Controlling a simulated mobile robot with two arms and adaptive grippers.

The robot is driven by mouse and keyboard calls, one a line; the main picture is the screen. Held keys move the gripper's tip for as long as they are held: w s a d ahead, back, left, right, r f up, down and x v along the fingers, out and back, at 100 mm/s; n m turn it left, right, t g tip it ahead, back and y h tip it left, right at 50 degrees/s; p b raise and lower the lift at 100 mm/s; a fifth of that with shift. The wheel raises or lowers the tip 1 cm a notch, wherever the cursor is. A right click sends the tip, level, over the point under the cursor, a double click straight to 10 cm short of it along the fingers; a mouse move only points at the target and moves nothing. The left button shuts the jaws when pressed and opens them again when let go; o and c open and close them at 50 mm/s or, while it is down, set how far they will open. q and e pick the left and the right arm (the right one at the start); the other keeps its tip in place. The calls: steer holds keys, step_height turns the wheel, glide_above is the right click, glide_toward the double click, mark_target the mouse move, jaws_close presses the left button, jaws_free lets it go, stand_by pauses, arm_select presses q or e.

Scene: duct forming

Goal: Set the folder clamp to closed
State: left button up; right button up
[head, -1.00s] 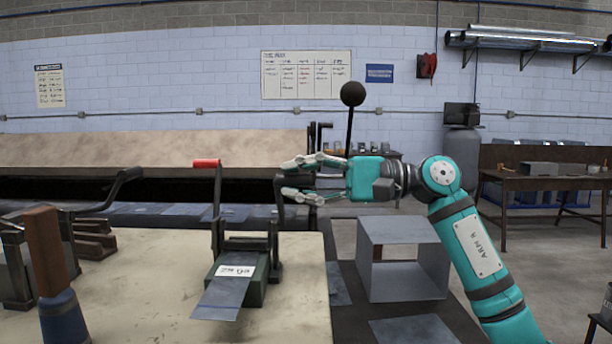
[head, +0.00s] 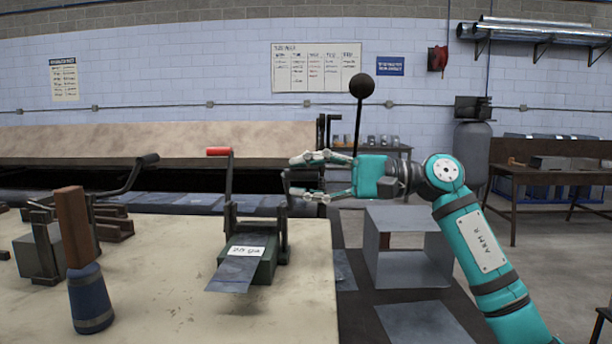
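The folder appears to be the long bench machine (head: 150,143) with a tan upper beam across the back. A black lever with a ball knob (head: 361,86) stands nearly upright near its right end; its lower part is hidden behind my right gripper. I cannot tell for sure that this lever is the clamp's. My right gripper (head: 300,177) points left, its fingers spread one above the other. A dark bar shows by its fingertips; I cannot tell whether they touch it. No object is clearly held. My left gripper is out of view.
On the near table (head: 180,300) stand a small green tool with a red-handled lever (head: 218,151), a blue-based mallet (head: 90,298) and a crank-handled tool (head: 140,168). An open sheet-metal box (head: 410,269) sits below my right arm. Open floor lies at the right.

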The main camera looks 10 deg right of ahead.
steer(key=shift+o, duration=1)
steer(key=shift+s, duration=0.1)
steer(key=shift+r, duration=0.1)
steer(key=shift+d, duration=0.1)
steer(key=v, duration=1.2)
